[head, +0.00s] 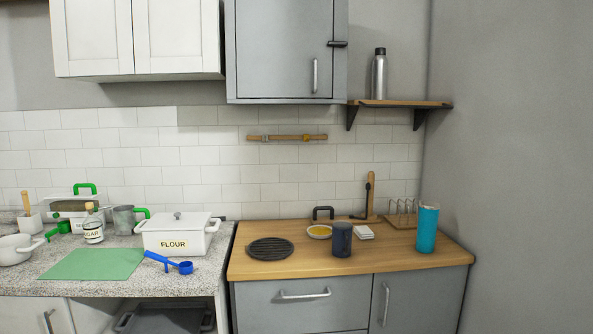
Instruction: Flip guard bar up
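A short black bar (338,43) sits across the right edge of the grey wall cabinet's door (280,45), roughly level. It looks like the guard bar, though no label confirms this. The cabinet door is shut, with a vertical metal handle (315,75) below and left of the bar. My gripper is not in the head view.
A shelf (400,103) with a metal bottle (379,75) is right of the cabinet. Below, the wooden counter (300,264) holds a teal tumbler (427,230), a dark cup (342,240) and a black trivet (270,249). A flour box (175,239) stands left.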

